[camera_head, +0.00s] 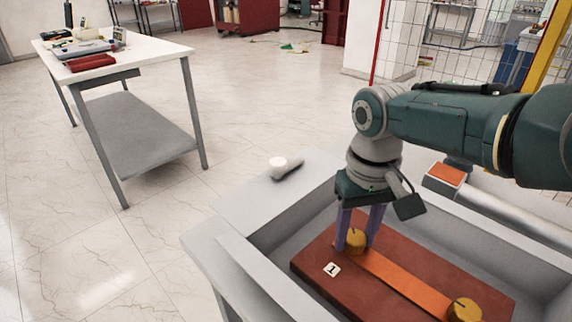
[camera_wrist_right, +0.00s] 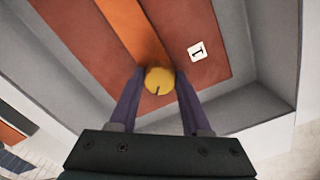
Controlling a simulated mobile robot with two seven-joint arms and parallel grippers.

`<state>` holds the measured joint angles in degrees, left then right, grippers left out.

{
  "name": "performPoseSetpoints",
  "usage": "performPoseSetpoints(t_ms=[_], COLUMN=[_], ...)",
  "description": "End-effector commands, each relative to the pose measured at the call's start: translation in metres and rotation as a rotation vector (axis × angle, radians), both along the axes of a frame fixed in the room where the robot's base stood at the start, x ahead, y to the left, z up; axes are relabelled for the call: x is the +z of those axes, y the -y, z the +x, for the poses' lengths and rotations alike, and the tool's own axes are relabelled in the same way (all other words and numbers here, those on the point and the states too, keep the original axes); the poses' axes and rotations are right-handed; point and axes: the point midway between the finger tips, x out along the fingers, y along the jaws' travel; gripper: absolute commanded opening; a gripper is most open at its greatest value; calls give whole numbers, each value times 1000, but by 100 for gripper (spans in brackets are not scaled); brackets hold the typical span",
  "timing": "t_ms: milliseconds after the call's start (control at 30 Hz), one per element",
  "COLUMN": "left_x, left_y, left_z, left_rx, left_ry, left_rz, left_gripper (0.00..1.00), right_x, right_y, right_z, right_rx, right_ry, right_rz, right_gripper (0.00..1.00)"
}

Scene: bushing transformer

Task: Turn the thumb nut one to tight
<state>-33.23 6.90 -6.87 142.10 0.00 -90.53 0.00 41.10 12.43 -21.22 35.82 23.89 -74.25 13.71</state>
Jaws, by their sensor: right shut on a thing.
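The thumb nut one (camera_head: 355,240) is a round yellow knob with a dark line on its top, beside a white label marked 1 (camera_head: 331,269). My left gripper is not in view.
A second yellow knob (camera_head: 464,310) stands at the other end of the bar. Grey trough walls (camera_head: 262,277) surround the block. A white-topped cylinder (camera_head: 284,167) lies on the grey ledge. A white table (camera_head: 150,50) with tools stands at left, with open floor between.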

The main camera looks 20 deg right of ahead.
Motion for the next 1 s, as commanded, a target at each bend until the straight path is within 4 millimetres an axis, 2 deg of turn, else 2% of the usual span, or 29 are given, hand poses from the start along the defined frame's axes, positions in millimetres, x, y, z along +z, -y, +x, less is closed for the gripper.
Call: performPoseSetpoints(t_ms=[600,1000], left_x=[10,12], left_y=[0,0], left_z=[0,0], left_rx=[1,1], left_ry=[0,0], left_rz=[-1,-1], left_gripper=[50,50], right_x=[1,0], right_y=[-1,0], right_z=[1,1], right_rx=[-545,-721], right_ry=[2,3], right_rz=[1,-1], right_gripper=[0,0])
